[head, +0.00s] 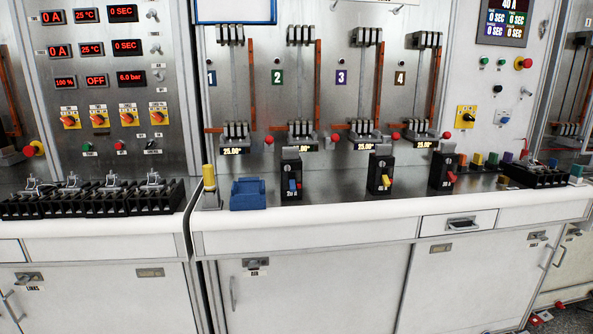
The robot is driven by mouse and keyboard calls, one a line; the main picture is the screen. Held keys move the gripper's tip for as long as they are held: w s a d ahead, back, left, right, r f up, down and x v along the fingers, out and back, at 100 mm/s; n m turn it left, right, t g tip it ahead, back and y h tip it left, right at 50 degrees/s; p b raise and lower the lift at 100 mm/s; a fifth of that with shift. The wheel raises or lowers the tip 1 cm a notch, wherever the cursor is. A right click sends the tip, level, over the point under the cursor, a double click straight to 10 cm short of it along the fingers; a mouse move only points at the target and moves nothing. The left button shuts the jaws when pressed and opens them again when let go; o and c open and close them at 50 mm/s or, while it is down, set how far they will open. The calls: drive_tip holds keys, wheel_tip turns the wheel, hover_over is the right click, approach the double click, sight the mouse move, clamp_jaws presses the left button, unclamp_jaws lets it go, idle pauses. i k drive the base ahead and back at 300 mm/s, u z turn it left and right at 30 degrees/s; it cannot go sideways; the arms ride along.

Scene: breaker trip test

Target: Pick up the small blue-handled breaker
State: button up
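The small blue-handled breaker (291,180) is a black upright block with a blue lever on its front. It stands on the bench top just right of the blue holder, in front of the second test station. A black breaker with a yellow handle (380,175) stands to its right. A black breaker with a red handle (443,170) stands further right. My gripper is not in view.
An empty-looking blue holder (248,194) sits left of the blue-handled breaker. A yellow post (209,177) stands near the bench's left end. Black terminal blocks (150,196) fill the left bench. The white front edge (330,218) is clear.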

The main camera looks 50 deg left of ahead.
sight(290, 156)
drive_tip(key=u, duration=0.45)
drive_tip(key=i, duration=1)
drive_tip(key=u, duration=1.65)
drive_tip(key=i, duration=0.8)
drive_tip(key=u, duration=0.6)
